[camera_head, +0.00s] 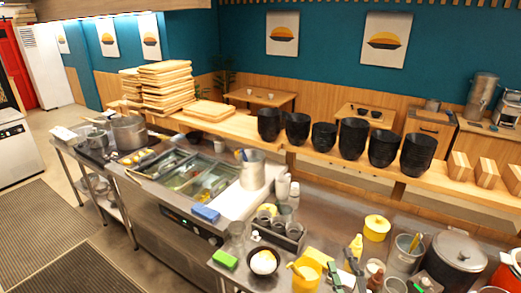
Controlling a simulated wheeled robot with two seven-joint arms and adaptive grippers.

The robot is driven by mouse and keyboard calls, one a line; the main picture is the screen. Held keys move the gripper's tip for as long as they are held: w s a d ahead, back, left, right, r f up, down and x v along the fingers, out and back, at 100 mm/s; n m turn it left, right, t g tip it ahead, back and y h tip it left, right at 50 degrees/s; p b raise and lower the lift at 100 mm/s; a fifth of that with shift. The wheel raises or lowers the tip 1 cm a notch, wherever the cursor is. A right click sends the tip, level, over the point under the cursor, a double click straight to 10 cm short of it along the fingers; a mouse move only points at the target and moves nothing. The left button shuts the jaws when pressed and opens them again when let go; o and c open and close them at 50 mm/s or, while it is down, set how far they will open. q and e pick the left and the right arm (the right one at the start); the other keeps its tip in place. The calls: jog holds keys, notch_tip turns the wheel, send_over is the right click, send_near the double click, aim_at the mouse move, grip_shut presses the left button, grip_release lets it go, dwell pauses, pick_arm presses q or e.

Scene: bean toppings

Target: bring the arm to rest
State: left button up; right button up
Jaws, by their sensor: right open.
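My right gripper (344,268) shows at the bottom edge, right of centre, with its two dark fingers apart. It is open and I see nothing held between them. A dark bowl with a white filling (264,263) stands on the steel counter to its left. A yellow container with a utensil in it (307,275) stands between that bowl and the gripper. A yellow bottle (356,246) is close behind the gripper. My left gripper is not in view.
A large lidded pot (455,258) and a grey container (405,254) stand to the right. A yellow tub (376,228) is behind. A green sponge (224,260) and a dark rack of cups (275,236) are on the left. Black bowl stacks (352,139) line the shelf.

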jog(key=s+d+f+m+g+h, duration=0.2)
jog(key=s+d+f+m+g, duration=0.15)
jog(key=f, duration=0.45)
jog(key=s+d+f+m+g+h, duration=0.25)
jog(key=s+d+f+m, duration=0.2)
jog(key=f, duration=0.45)
jog(key=s+d+f+m+g+h, duration=0.25)
jog(key=d+f+m+g, duration=0.2)
jog(key=f, duration=0.35)
jog(key=s+f+m+g+y, duration=0.1)
jog(key=s+f+g+y, duration=0.15)
jog(key=s+f, duration=0.55)
jog(key=s+f+m+g+y, duration=0.15)
jog(key=s+f+g, duration=0.3)
jog(key=s, duration=0.55)
notch_tip(320, 180, down, 32)
jog(key=s+a, duration=0.2)
jog(key=s, duration=0.1)
jog(key=s+f+g+b, duration=0.1)
jog(key=s+f+g, duration=0.1)
jog(key=s+f, duration=1.3)
jog(key=s, duration=0.3)
jog(key=shift+f+n, duration=0.4)
